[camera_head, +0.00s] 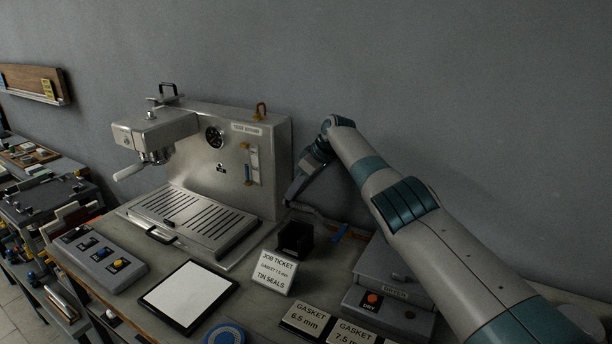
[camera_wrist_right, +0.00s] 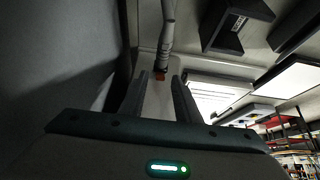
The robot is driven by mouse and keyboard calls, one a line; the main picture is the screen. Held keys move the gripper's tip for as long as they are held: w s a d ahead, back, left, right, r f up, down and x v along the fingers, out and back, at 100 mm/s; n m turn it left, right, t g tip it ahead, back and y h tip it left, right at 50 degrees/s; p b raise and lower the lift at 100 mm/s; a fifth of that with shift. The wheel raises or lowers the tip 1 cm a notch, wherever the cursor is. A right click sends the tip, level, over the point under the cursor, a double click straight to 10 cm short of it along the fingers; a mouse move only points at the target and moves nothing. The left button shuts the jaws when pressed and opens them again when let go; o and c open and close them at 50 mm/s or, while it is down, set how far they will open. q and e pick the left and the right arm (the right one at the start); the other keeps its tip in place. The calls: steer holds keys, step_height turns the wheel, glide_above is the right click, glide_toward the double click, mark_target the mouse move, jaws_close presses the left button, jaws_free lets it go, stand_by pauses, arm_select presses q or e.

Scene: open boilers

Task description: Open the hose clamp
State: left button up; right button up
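My right gripper (camera_head: 290,197) reaches down beside the right side of the steel test machine (camera_head: 237,190), its fingers partly in shadow. In the right wrist view, its two fingers (camera_wrist_right: 162,90) stand apart with a gap between them. A grey hose (camera_wrist_right: 168,28) runs down from the top of that view. A small orange-red piece (camera_wrist_right: 160,75) shows at the hose's lower end, between the fingertips; I cannot tell if it is the clamp or if a finger touches it. In the head view, a hose (camera_head: 318,215) lies behind the black holder, with a small blue piece (camera_head: 340,232) near it. My left gripper is out of view.
A black holder (camera_head: 295,239) and a job ticket sign (camera_head: 274,272) stand right of the machine. A grey dryer box (camera_head: 385,299) and gasket signs (camera_head: 308,318) are at the front right. A button panel (camera_head: 98,258) and a white tablet (camera_head: 187,296) lie at the front left.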

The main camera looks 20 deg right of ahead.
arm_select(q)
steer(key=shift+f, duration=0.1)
